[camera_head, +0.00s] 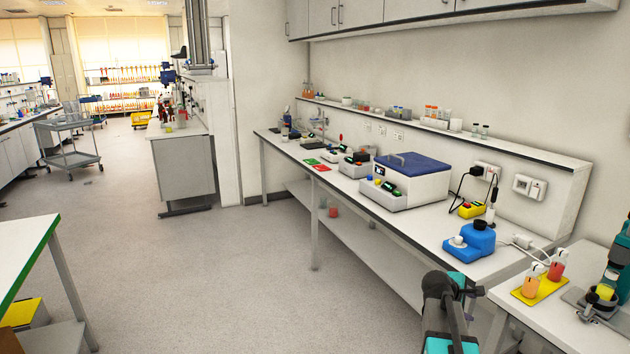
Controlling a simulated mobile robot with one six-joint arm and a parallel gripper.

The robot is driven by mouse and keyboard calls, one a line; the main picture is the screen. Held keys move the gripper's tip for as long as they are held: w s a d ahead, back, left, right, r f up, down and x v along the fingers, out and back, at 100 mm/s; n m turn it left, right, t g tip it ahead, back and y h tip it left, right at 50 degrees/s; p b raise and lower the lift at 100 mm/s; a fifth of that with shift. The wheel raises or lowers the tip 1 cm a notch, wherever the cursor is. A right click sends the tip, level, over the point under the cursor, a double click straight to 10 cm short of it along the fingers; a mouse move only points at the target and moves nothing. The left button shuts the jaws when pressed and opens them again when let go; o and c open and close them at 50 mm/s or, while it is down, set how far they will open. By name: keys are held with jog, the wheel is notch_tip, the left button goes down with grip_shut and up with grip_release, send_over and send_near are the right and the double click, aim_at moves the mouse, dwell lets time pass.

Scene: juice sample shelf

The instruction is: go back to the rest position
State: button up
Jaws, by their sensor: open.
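Part of my own arm (446,305), dark grey with teal joint caps, rises at the bottom edge, right of the middle. It stands in front of the long bench, near the gap before the right-hand table. My gripper cannot be made out in this view.
A teal and dark device (606,290) stands beside the mat. The long bench (408,220) holds a blue-lidded white box (405,181) and a blue device (470,240). A green-edged table (25,245) is at the left. Open floor (200,285) lies between.

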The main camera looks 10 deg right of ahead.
jog(key=s+a+f+m+g+y, duration=0.1)
jog(key=s+a+f+m+y, duration=0.15)
jog(key=a+f, duration=0.65)
jog(key=s+a+f+m+y, duration=0.1)
jog(key=a+f+m+y, duration=0.15)
jog(key=a+f, duration=0.7)
jog(key=s+a+f+m+g+y, duration=0.15)
jog(key=s+a, duration=0.35)
jog(key=a, duration=0.6)
jog(key=s+a+f+m+g+y, duration=0.1)
jog(key=s+a+f+m+y, duration=0.3)
jog(key=a, duration=0.8)
jog(key=s+f+g, duration=0.2)
jog(key=s+f, duration=0.3)
jog(key=s, duration=0.3)
jog(key=s+f+g+h, duration=0.1)
jog(key=s+f+g, duration=0.1)
jog(key=s+f, duration=0.4)
jog(key=s+f+n+g, duration=0.1)
jog(key=s+f, duration=0.5)
jog(key=s, duration=0.6)
jog(key=shift+d+g, duration=0.4)
jog(key=shift+g, duration=0.05)
jog(key=shift+s, duration=0.1)
jog(key=c, duration=0.4)
jog(key=shift+o, duration=0.2)
